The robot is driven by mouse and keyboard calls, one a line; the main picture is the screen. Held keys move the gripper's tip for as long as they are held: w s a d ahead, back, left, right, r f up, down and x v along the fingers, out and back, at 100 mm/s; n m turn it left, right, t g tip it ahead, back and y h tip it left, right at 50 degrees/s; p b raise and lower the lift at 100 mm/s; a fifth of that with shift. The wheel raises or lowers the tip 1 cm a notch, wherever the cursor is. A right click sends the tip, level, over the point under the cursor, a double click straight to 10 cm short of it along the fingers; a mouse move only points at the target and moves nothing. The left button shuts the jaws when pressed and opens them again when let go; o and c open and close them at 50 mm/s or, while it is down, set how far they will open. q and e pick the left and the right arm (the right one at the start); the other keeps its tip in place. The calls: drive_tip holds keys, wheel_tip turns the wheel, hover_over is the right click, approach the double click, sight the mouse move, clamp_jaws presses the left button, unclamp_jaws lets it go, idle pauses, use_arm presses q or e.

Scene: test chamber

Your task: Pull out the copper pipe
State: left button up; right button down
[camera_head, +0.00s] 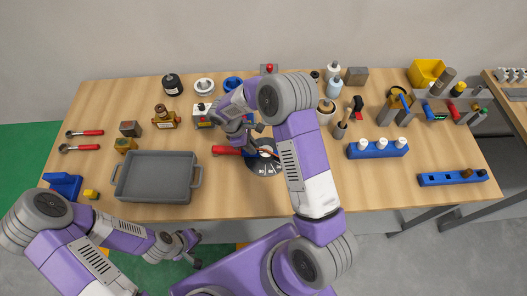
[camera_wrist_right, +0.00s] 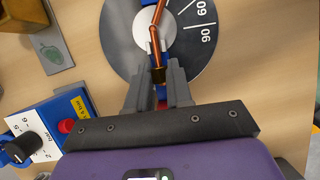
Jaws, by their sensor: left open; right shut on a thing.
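The bent copper pipe (camera_wrist_right: 155,38) lies over the round grey bending disc (camera_wrist_right: 118,35) with angle marks, in the right wrist view. The disc also shows in the head view (camera_head: 265,169), with a red handle (camera_head: 226,150) to its left. My right gripper (camera_wrist_right: 157,78) is shut on the pipe's near end, where a brass-coloured piece shows between the fingers; something red shows just behind it. In the head view my right arm partly covers the disc and pipe. My left gripper (camera_head: 188,246) is open and empty, low in front of the table's near edge.
A grey tray (camera_head: 155,193) stands left of the disc. A blue box with a black knob (camera_wrist_right: 45,132) sits close to my right gripper. A blue rack with white pegs (camera_head: 377,154) stands to the right. Bottles and fittings line the back.

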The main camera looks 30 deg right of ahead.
drive_tip(key=shift+r+p, duration=0.4)
drive_tip(key=shift+r, duration=0.3)
idle(0.5)
drive_tip(key=shift+r+p, duration=0.4)
drive_tip(key=shift+r, duration=0.25)
drive_tip(key=shift+r+p, duration=1)
drive_tip(key=shift+r, duration=0.5)
